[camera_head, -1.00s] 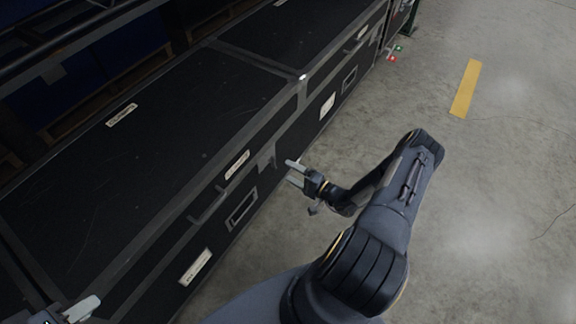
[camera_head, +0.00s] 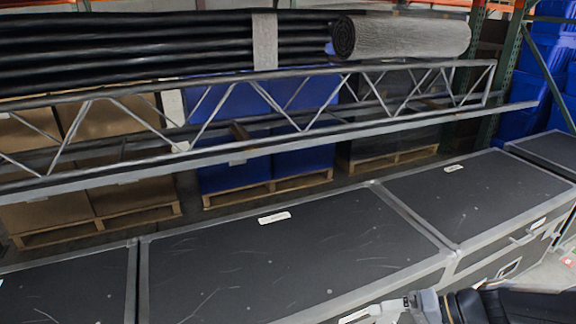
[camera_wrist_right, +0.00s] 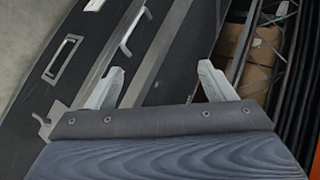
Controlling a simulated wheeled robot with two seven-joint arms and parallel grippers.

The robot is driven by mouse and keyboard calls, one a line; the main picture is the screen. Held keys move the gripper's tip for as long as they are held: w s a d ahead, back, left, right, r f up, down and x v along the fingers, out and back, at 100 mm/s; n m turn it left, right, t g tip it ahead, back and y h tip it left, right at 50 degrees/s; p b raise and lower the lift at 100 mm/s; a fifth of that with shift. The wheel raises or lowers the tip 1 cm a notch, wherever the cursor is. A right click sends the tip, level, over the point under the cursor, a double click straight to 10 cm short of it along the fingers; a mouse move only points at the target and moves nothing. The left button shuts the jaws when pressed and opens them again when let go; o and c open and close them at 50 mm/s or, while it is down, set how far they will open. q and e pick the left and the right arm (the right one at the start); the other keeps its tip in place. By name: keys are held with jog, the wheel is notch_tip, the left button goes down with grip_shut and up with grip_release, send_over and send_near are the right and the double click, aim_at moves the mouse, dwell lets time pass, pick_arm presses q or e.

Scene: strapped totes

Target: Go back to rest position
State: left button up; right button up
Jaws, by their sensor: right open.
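My right gripper (camera_head: 376,311) shows at the bottom edge of the head view, in front of and over the near edge of a black case. Its arm comes in from the lower right. In the right wrist view the gripper (camera_wrist_right: 161,68) has its two pale fingers spread apart with nothing between them. The dark case (camera_wrist_right: 120,45) with handle and label lies beyond the fingers there. My left gripper is not in view.
Black cases with grey edges (camera_head: 290,262) stand in a row across the front. Behind them are a metal truss (camera_head: 250,140), a rolled grey mat (camera_head: 405,37), blue totes (camera_head: 300,160) and brown boxes on pallets (camera_head: 90,215). Concrete floor shows at the right edge.

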jog(key=s+r+t+h, duration=0.1)
jog(key=s+r+h, duration=0.3)
jog(key=s, duration=0.4)
jog(key=s+r+t+h, duration=0.2)
jog(key=s+r+h, duration=0.1)
jog(key=s, duration=0.4)
notch_tip(320, 180, up, 21)
jog(key=p, duration=2.1)
jog(key=shift+s+a+r, duration=0.15)
jog(key=shift+a+r, duration=0.05)
jog(key=shift+a, duration=0.15)
